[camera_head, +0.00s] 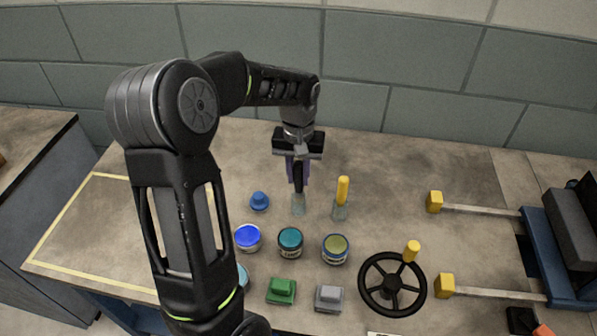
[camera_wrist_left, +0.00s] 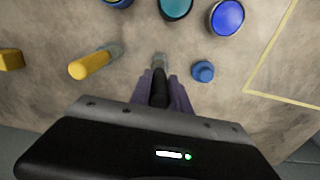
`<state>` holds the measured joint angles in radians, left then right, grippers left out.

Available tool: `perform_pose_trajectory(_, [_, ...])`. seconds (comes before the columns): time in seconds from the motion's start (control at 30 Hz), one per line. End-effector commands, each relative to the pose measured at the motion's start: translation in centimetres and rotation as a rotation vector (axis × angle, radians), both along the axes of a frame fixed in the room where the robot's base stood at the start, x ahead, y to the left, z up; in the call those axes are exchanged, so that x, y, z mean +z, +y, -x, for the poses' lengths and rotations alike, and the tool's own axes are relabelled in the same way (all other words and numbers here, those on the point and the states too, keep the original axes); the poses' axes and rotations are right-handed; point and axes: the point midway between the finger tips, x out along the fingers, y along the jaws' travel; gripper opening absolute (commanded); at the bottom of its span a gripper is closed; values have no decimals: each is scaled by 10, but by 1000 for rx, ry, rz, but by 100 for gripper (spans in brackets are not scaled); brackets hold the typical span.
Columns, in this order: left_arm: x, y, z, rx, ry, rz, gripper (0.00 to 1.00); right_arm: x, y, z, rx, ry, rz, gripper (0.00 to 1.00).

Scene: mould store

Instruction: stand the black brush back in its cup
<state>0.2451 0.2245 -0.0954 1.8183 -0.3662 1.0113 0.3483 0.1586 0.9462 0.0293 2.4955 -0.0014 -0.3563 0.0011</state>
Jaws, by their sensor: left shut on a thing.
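My left gripper (camera_head: 298,176), with purple fingers, points down and is shut on the black brush (camera_head: 297,184). The brush is upright. In the head view its lower end meets the top of a clear cup (camera_head: 298,206); I cannot tell whether it is inside the rim or just above. In the left wrist view the black brush (camera_wrist_left: 159,88) sits between the fingers (camera_wrist_left: 160,94), with the cup (camera_wrist_left: 159,60) just beyond it. My right gripper is not in view.
A yellow-handled brush (camera_head: 342,189) stands in another clear cup (camera_head: 339,211) close to the right. A blue knobbed piece (camera_head: 259,201) is to the left. Several paint jars (camera_head: 290,241) stand nearer, with green (camera_head: 281,290) and grey (camera_head: 328,297) blocks and a black handwheel (camera_head: 392,284).

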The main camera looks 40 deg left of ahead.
Motion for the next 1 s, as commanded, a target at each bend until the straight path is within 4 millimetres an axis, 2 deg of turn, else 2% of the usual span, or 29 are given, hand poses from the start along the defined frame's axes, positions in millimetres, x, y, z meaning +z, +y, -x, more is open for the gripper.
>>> perform_pose_trajectory(0.13, [-6, 0, 0, 0, -1, 0, 0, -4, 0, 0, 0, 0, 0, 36])
perform_pose_trajectory(0.47, [-7, 0, 0, 0, 0, 0, 0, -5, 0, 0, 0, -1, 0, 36])
perform_pose_trajectory(0.5, [-7, 0, 0, 0, 0, 0, 23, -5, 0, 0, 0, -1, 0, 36])
perform_pose_trajectory(0.8, [-7, 0, 0, 0, 0, 0, 48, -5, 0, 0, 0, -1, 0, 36])
perform_pose_trajectory(1.0, [-7, 0, 0, 0, 0, 0, 48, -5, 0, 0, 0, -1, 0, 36])
